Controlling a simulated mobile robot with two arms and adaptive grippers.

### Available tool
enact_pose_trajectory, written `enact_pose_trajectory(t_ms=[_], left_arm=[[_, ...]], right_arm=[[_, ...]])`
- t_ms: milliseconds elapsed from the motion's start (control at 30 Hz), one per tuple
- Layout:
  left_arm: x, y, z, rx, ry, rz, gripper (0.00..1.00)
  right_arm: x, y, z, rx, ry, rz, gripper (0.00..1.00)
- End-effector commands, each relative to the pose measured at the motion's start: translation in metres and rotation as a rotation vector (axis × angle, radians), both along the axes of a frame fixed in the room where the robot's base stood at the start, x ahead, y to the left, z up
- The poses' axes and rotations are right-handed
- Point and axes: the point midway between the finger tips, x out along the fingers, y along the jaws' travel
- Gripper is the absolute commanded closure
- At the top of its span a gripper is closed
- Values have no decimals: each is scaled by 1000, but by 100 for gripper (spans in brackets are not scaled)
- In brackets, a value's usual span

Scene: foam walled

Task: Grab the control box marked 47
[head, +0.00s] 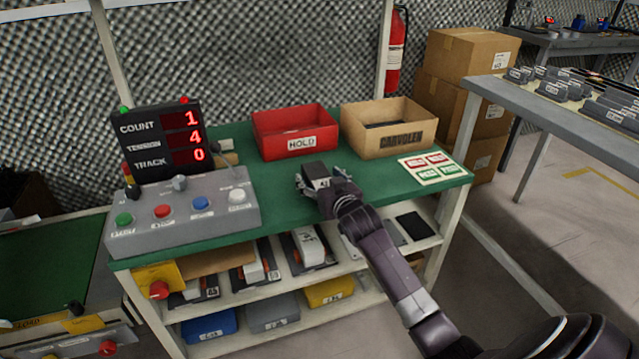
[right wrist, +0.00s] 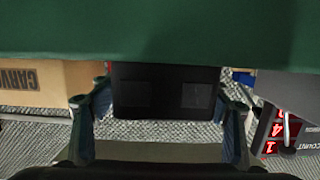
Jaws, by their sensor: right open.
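The label seems to begin with a 4; the rest is covered or too small to read. My right gripper (head: 325,188) is at this box, its fingers around the near part. In the right wrist view, a dark box face (right wrist: 165,92) lies between the two spread fingers of my right gripper (right wrist: 162,108), with small gaps visible at its sides. The gripper is open. My left gripper is not in view.
A red HOLD bin (head: 268,140) and a tan CARVOLEN bin (head: 365,138) stand behind. A grey button console (head: 180,215) and a display (head: 155,140) are at left. A label sheet (head: 433,168) lies at right. Shelves below hold several boxes.

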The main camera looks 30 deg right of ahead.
Motion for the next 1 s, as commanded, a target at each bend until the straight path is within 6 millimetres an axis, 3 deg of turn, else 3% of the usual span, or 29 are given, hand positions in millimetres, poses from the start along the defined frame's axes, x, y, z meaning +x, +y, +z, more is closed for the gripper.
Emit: enact_pose_trajectory(t_ms=[100, 600, 1000], left_arm=[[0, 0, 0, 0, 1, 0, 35], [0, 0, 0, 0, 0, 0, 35], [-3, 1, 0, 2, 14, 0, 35]], right_arm=[[0, 0, 0, 0, 0, 0, 30], [0, 0, 0, 0, 1, 0, 85], [0, 0, 5, -1, -3, 0, 87]])
